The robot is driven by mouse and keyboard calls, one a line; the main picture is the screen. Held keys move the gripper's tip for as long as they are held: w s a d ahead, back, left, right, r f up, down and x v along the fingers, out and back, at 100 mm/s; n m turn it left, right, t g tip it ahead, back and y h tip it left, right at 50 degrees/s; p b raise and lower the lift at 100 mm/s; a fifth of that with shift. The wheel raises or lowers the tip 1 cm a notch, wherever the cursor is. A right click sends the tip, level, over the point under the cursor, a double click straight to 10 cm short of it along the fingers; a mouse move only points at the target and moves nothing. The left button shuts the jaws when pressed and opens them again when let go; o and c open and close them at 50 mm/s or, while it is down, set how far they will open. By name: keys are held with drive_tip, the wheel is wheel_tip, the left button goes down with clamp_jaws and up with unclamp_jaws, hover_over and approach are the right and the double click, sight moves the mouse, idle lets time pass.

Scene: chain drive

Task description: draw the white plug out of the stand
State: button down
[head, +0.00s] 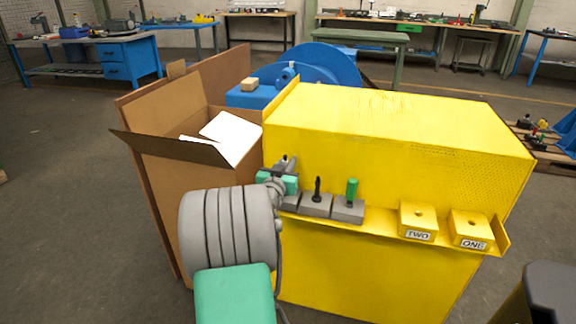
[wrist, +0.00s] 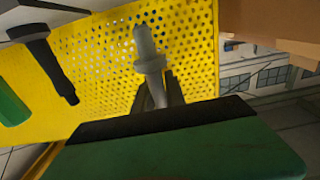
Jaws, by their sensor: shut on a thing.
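My gripper (head: 288,166) is shut on the white plug (wrist: 148,60), which looks pale grey in the wrist view. The plug stands out from between the dark fingers (wrist: 162,92), with a collar midway and a narrow free end, seen against yellow perforated sheet. No stand block touches its visible part. In the head view my gripper is at the left end of the row of grey stand blocks (head: 316,206), and the plug cannot be told from the fingers. A black plug (head: 317,188) and a green plug (head: 352,190) stand upright in their blocks; the wrist view shows both at left.
The blocks sit on a ledge of the yellow machine guard (head: 400,120). Two yellow blocks marked TWO (head: 418,221) and ONE (head: 469,229) stand farther right. An open cardboard box (head: 185,205) is close on the left, its flap near my arm.

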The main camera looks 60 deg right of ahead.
sight(291, 146)
drive_tip(key=shift+r+p, duration=0.75)
drive_tip(key=shift+r, duration=1.05)
drive_tip(key=shift+w, duration=0.1)
